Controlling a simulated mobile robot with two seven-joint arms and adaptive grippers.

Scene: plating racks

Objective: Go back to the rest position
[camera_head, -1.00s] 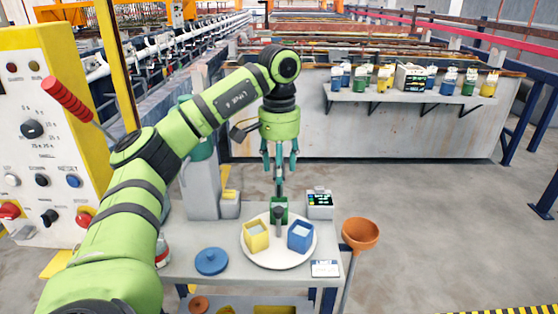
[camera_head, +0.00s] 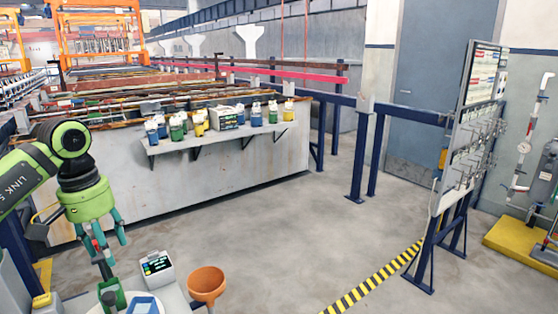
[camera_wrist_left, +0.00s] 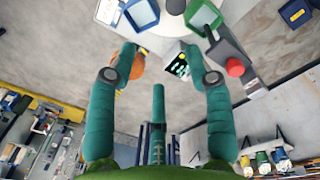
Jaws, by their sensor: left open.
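My left gripper (camera_head: 106,250) hangs at the left of the head view, fingers pointing down and spread apart, with nothing held between them. Below it a green container (camera_head: 111,296) stands on a white plate (camera_head: 92,309), with a blue container (camera_head: 143,304) beside it. In the left wrist view the open left gripper (camera_wrist_left: 160,62) has empty space between its fingers; the blue container (camera_wrist_left: 142,14) and the green container (camera_wrist_left: 203,15) show at the top edge, apart from the fingers. My right gripper is not in view.
A small display device (camera_head: 157,264) and an orange funnel (camera_head: 207,283) are close by on the right. Behind stands a wall with a shelf of several bottles (camera_head: 228,118). A tool board (camera_head: 468,140) stands at right. The floor between is clear.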

